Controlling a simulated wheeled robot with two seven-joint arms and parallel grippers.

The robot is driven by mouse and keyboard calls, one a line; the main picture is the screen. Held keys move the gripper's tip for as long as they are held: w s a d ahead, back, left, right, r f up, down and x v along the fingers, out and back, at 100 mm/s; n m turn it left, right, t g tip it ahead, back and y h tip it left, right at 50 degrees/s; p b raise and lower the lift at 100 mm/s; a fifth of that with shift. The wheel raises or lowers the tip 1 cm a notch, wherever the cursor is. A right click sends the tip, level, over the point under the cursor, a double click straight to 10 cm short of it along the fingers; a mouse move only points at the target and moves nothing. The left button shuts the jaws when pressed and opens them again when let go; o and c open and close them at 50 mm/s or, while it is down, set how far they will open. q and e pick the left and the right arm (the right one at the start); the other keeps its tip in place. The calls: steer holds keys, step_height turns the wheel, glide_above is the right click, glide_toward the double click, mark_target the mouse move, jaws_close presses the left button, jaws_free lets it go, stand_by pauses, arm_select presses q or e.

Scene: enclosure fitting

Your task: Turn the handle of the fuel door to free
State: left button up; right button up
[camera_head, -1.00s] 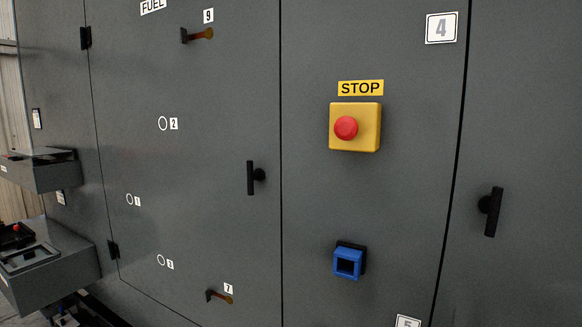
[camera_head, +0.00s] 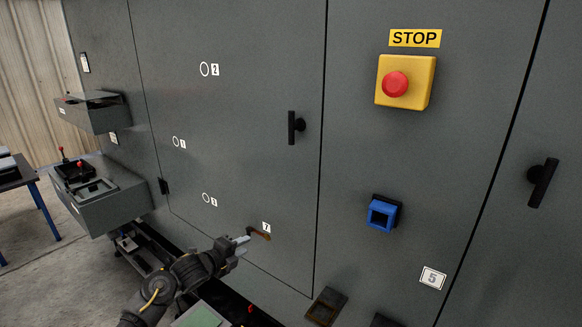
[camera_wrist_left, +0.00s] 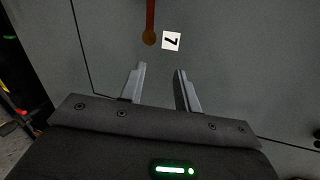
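The fuel door (camera_head: 250,90) is a flat dark grey panel in the head view, standing shut. Its black handle (camera_head: 292,127) is upright near the door's right edge. My left gripper (camera_head: 243,241) is low in front of the door, well below and left of the handle. The left wrist view shows its two fingers (camera_wrist_left: 161,70) apart with nothing between them. Just ahead of the fingers is a rusty brown lever (camera_wrist_left: 151,20) beside the label 7 (camera_wrist_left: 171,41); the lever also shows in the head view (camera_head: 261,234). My right gripper is not in view.
Right of the door are a yellow box with a red stop button (camera_head: 395,84), a blue square socket (camera_head: 382,213) and another black handle (camera_head: 542,183). Grey boxes (camera_head: 115,195) jut out at the left. A blue-legged table (camera_head: 40,205) stands far left.

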arm_select(q)
steer(key=d+r+m+h+p, duration=0.1)
steer(key=d+r+m+h, duration=0.25)
steer(key=r+m, duration=1.2)
steer(key=m+h+p, duration=0.1)
steer(key=m+h, duration=0.1)
steer(key=m, duration=0.2)
glide_toward(291, 125)
steer(key=shift+r+p+x, duration=0.15)
steer(key=shift+p+x, duration=0.6)
steer(key=shift+x, duration=1.05)
steer(key=shift+r+p+x, duration=0.15)
steer(key=shift+p+x, duration=0.65)
steer(key=shift+x, duration=0.95)
steer(key=shift+r+p+x, duration=0.15)
steer(key=shift+p+x, duration=0.6)
steer(key=shift+x, duration=1.05)
steer(key=shift+w+a, duration=0.15)
steer(key=shift+a, duration=0.05)
steer(key=shift+c, duration=0.3)
jaws_close()
